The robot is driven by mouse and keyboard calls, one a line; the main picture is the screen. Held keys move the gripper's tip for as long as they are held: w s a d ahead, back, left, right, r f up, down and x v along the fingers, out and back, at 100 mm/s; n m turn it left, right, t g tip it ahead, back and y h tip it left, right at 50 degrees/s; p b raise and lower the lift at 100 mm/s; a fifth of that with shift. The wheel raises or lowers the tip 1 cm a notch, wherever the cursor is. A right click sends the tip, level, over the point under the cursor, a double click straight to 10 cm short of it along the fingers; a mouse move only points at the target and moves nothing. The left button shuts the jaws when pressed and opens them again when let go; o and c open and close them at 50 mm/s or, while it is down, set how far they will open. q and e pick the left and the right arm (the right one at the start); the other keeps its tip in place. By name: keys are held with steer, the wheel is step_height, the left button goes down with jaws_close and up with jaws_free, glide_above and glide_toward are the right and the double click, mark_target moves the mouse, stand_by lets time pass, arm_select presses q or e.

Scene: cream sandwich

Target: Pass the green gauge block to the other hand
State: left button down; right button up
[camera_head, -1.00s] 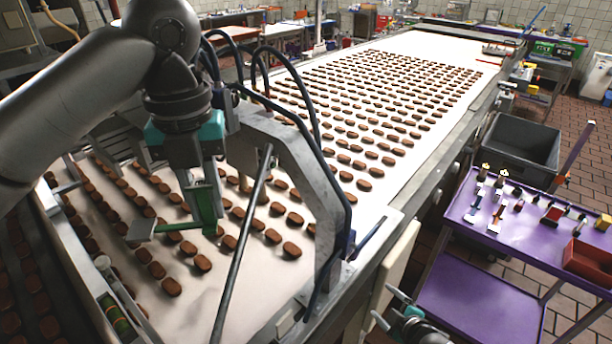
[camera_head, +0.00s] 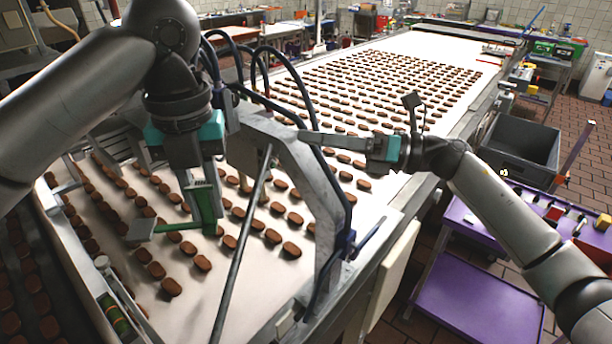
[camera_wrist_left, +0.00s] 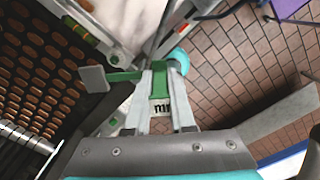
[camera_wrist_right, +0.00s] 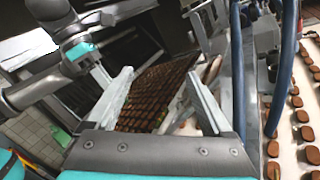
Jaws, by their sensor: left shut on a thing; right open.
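The green gauge block (camera_head: 204,207) hangs upright in my left gripper (camera_head: 205,196), above the cream conveyor belt. A thin green bar runs from its lower end to a grey block (camera_head: 139,230) at the left. In the left wrist view the green gauge block (camera_wrist_left: 160,84) sits between the two fingers of my left gripper (camera_wrist_left: 160,100). My right gripper (camera_head: 312,138) is to the right of the block and apart from it, beyond the grey machine frame. In the right wrist view my right gripper (camera_wrist_right: 163,95) has spread, empty fingers.
A grey frame (camera_head: 300,165) with blue hoses arches over the belt (camera_head: 345,205), between the two grippers. Rows of brown biscuits cover the belt. A purple cart (camera_head: 470,300) with small items and a grey bin (camera_head: 515,140) stand at the right.

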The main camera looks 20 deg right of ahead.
steer(key=s+a+n+g+h, duration=0.45)
steer(key=s+n+g, duration=0.25)
steer(key=s+n, duration=0.3)
steer(key=w+r+x, duration=0.1)
steer(key=x, duration=1.1)
steer(key=shift+a+y, duration=0.35)
steer(key=shift+y, duration=0.1)
steer(key=shift+f, duration=0.15)
steer(key=shift+c, duration=0.2)
steer(key=shift+n, duration=0.3)
jaws_close()
arm_select(q)
steer(key=c, duration=0.7)
jaws_free()
steer(key=shift+r, duration=0.1)
